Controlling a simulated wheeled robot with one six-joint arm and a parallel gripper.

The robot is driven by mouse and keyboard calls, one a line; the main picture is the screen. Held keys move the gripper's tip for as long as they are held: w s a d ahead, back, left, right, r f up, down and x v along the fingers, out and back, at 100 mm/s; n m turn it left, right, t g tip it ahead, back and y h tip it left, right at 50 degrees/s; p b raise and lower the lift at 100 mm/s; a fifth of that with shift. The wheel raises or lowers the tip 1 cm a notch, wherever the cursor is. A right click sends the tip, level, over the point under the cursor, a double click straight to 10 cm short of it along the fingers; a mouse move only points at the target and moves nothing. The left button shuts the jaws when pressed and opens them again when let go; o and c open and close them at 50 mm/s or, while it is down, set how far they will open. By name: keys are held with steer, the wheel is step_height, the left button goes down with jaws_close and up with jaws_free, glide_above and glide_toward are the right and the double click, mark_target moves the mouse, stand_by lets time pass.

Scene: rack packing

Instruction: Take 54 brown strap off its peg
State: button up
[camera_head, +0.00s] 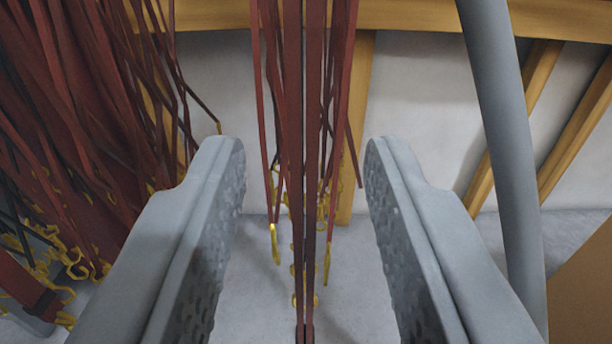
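A bunch of brown-red straps (314,90) hangs down in the middle of the view, with yellow hooks at several lower ends. I cannot tell which of them is the 54 brown strap, and no label is readable. The peg is out of view above. My gripper (305,165) is open, with one grey finger on each side of the hanging bunch. The straps run down between the fingers with a gap on both sides, and neither finger visibly touches them.
A dense mass of other red-brown straps (75,120) with yellow hooks hangs at the left, near my left finger. A grey vertical pole (505,130) stands at the right. A wooden beam (420,16) crosses the top, before a pale wall (425,95). A brown panel (585,290) shows lower right.

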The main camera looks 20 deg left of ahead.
steer(key=x, duration=0.2)
steer(key=shift+w+a, duration=0.2)
steer(key=shift+w, duration=0.15)
jaws_close()
steer(key=shift+r, duration=0.1)
